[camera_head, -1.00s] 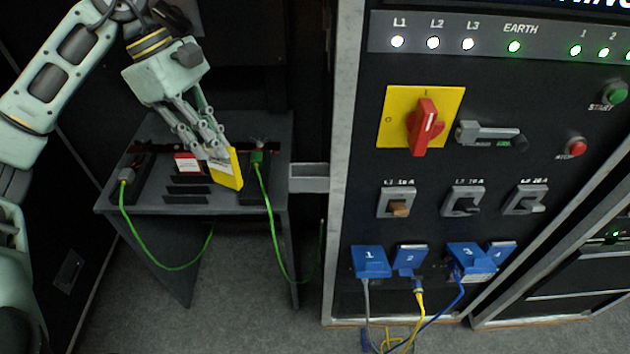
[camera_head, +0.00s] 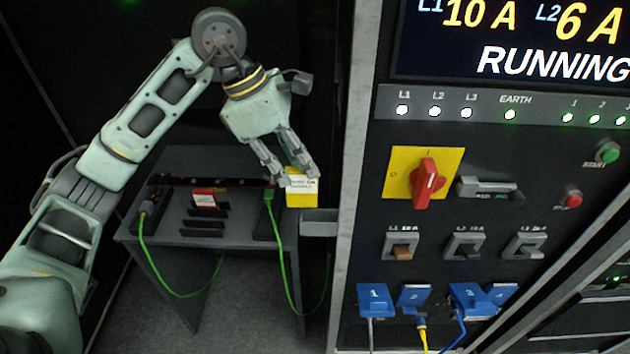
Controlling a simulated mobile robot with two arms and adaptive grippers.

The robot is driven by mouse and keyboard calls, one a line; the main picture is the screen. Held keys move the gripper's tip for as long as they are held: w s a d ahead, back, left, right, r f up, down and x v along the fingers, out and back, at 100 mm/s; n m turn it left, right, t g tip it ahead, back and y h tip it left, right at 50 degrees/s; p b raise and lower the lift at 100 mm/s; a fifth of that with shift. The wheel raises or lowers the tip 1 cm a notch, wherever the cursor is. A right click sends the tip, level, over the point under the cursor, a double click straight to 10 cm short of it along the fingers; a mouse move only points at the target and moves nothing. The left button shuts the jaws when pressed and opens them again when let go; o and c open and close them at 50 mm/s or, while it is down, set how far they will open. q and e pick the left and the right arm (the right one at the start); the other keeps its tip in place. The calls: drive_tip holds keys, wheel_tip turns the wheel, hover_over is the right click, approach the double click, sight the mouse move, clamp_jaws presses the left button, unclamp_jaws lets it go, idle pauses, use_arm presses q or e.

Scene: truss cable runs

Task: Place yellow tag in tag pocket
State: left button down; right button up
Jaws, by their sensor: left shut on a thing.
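The yellow tag (camera_head: 301,199) has a white panel with dark print. My left gripper (camera_head: 290,178) is shut on its upper part, and the tag hangs over the table's right edge with its face toward me. A small grey open-topped holder (camera_head: 319,224), which looks like the tag pocket, is fixed to the left side of the cabinet. It sits just right of and below the tag, and the tag is outside it. Whether the tag touches the table cannot be told. My right gripper is not in view.
A dark table (camera_head: 178,232) holds a red-and-white tag (camera_head: 204,198), slotted black racks and two green cable ends. Green cables (camera_head: 283,245) hang from its front. The control cabinet (camera_head: 362,185), with switches and blue sockets, stands close to the right.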

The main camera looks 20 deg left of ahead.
sight(315, 206)
use_arm(q)
drive_tip(key=d, duration=0.1)
drive_tip(key=w+d+p, duration=0.1)
drive_tip(key=d, duration=0.1)
drive_tip(key=shift+d, duration=0.2)
wheel_tip(315, 206, down, 3)
drive_tip(key=shift+r+p, duration=0.2)
drive_tip(key=shift+p, duration=0.25)
drive_tip(key=shift+s+a+f, duration=0.1)
drive_tip(key=shift+a+f, duration=0.15)
drive_tip(key=shift+f, duration=0.35)
drive_tip(key=p+x, duration=0.2)
drive_tip(key=x, duration=0.1)
drive_tip(key=shift+a+f+p, duration=0.1)
drive_tip(key=shift+a+p, duration=0.2)
drive_tip(key=shift+f, duration=0.15)
drive_tip(key=shift+f, duration=0.1)
drive_tip(key=c, duration=1.7)
unclamp_jaws()
drive_tip(key=shift+c, duration=0.2)
